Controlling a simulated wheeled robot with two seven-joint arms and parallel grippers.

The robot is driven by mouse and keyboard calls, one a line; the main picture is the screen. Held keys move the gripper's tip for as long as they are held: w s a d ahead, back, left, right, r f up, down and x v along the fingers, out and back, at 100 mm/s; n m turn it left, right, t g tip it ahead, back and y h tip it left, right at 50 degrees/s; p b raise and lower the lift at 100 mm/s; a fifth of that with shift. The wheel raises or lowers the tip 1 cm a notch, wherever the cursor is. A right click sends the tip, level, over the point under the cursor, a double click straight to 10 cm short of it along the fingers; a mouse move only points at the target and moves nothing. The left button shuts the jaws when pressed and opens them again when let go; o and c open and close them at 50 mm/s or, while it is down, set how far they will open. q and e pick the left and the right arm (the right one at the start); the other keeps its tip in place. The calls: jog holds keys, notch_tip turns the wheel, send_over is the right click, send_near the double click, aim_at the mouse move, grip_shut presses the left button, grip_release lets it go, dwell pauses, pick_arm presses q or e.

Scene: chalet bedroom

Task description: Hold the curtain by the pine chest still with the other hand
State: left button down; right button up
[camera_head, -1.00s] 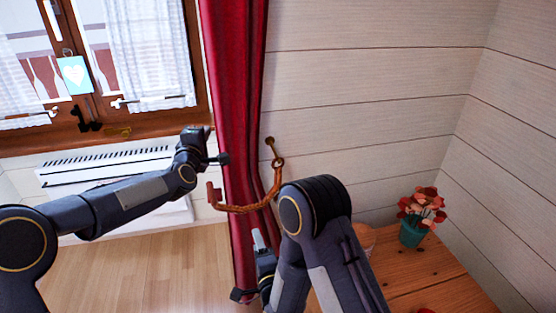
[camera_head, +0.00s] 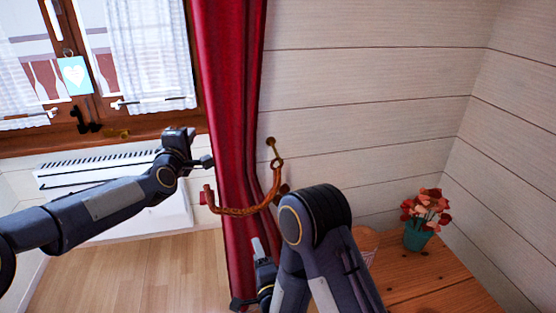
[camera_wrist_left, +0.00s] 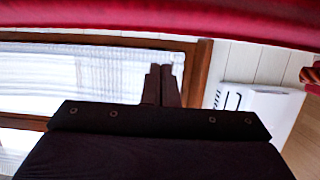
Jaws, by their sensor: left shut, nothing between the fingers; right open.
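The red curtain (camera_head: 232,100) hangs beside the window and also crosses the top of the left wrist view (camera_wrist_left: 150,14). A braided brown tieback (camera_head: 245,210) runs from a wall hook (camera_head: 271,145) across the front of the curtain; its free end is at the curtain's left side. My left gripper (camera_head: 206,162) is shut and empty at the curtain's left edge, above that end; its fingers (camera_wrist_left: 162,84) are together. My right gripper (camera_head: 250,275) is open low at the curtain, partly hidden by my own arm. Whether cloth lies between its fingers is unclear.
The pine chest (camera_head: 425,275) stands at the lower right with a teal pot of red flowers (camera_head: 418,236) on it. A white radiator (camera_head: 105,170) is under the window (camera_head: 100,60). Wooden floor (camera_head: 140,270) is clear at the lower left.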

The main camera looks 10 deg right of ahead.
pick_arm(q)
jog(key=b+v, duration=0.3)
jog(key=v, duration=0.3)
jog(key=shift+s, duration=0.4)
jog(key=shift+a, duration=0.15)
